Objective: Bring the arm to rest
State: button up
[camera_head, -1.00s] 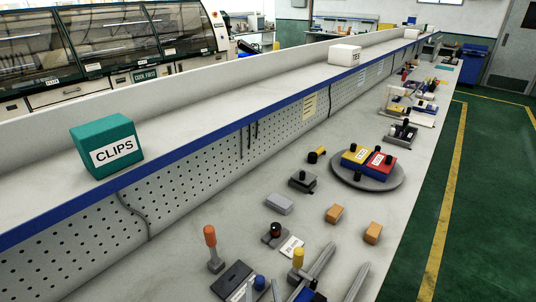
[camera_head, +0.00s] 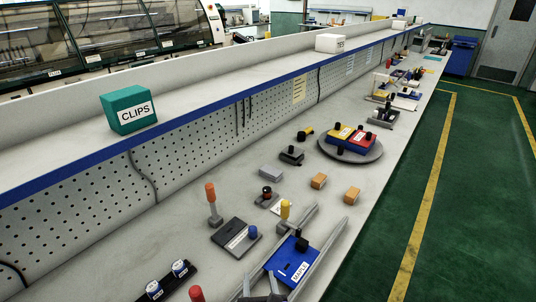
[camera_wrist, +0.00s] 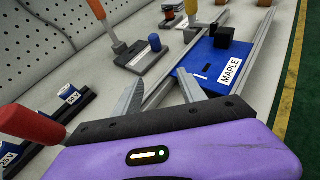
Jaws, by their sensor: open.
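My gripper (camera_wrist: 160,92) shows in the wrist view with its two grey fingers spread apart and nothing between them. In the head view only the fingertips of my gripper (camera_head: 262,285) show at the bottom edge, over the near end of the metal rails. A blue MAPLE plate (camera_wrist: 213,66) with a black block on it lies between the rails just beyond the fingers. The blue plate (camera_head: 290,261) also shows in the head view. I cannot tell whether the fingers touch the rails.
A red-handled upright (camera_wrist: 32,124) stands close to the left of my gripper. A dark rack (camera_head: 166,284) with blue-and-white items, an orange-handled post (camera_head: 211,203) and a round turntable (camera_head: 369,152) share the bench. A green CLIPS box (camera_head: 128,112) sits on the shelf.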

jog(key=shift+w+a+f, duration=0.15)
jog(key=shift+w, duration=0.15)
jog(key=shift+s+a+r+m, duration=0.1)
jog(key=shift+r+m, duration=0.1)
jog(key=shift+m, duration=0.3)
jog(key=shift+a+r+m+y, duration=0.4)
jog(key=shift+a+r+m, duration=0.05)
jog(key=shift+m, duration=0.25)
notch_tip(320, 180, up, 4)
jog(key=s+a+m+t+y, duration=0.1)
jog(key=s+a+m+y, duration=0.1)
jog(key=m, duration=0.3)
jog(key=s+d+r+m+h, duration=0.1)
jog(key=s+d+r+m, duration=0.2)
jog(key=s+d+m, duration=0.5)
jog(key=s+d+r+m+h, duration=0.2)
jog(key=s+d+m, duration=0.7)
jog(key=s, duration=0.7)
jog(key=s+d+r+m+h, duration=0.1)
jog(key=s+d+r+m, duration=0.2)
jog(key=s+d+m, duration=0.5)
jog(key=s+m, duration=0.4)
jog(key=shift+d+r, duration=0.3)
jog(key=shift+r, duration=0.05)
